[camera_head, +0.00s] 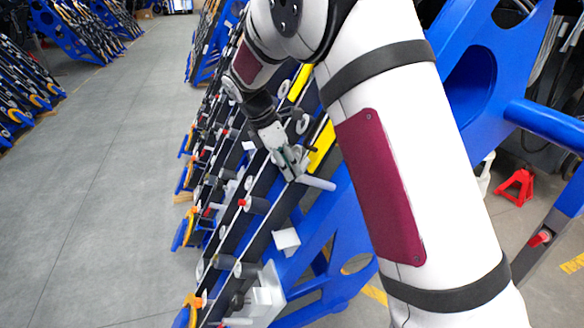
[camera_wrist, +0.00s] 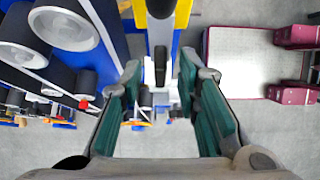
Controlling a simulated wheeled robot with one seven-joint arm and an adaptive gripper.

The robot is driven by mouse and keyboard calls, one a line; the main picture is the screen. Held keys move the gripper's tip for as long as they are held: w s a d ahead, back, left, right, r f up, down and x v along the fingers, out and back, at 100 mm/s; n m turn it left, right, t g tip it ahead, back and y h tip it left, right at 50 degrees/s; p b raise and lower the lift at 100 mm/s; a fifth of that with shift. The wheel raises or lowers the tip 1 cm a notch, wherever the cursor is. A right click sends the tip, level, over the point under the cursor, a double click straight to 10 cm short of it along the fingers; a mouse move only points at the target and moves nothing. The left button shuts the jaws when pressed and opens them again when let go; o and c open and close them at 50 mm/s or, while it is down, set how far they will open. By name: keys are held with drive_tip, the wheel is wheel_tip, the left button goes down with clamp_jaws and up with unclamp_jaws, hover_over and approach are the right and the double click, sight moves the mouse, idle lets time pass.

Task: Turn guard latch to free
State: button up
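In the wrist view, a short black lever (camera_wrist: 160,68) with a rounded end hangs from a dark hub at the top, beside yellow parts (camera_wrist: 183,14). It may be the guard latch, but no label shows this. My gripper (camera_wrist: 159,76) is open, with its green-padded fingers on either side of the lever. I see gaps between the lever and both fingers. In the head view, my gripper (camera_head: 292,163) is at the rack's upper right edge, beside a yellow plate (camera_head: 322,148) and a pale cylinder (camera_head: 317,183). The latch cannot be made out there.
The blue frame (camera_head: 340,215) carries dark rails with several rollers (camera_head: 256,205). Large grey-faced rollers (camera_wrist: 66,28) are close on the left in the wrist view. Open grey floor (camera_head: 110,180) lies to the left. A red jack stand (camera_head: 517,186) stands at the right.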

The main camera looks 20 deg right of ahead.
drive_tip(key=shift+x, duration=0.85)
drive_tip(key=shift+c, duration=0.6)
clamp_jaws()
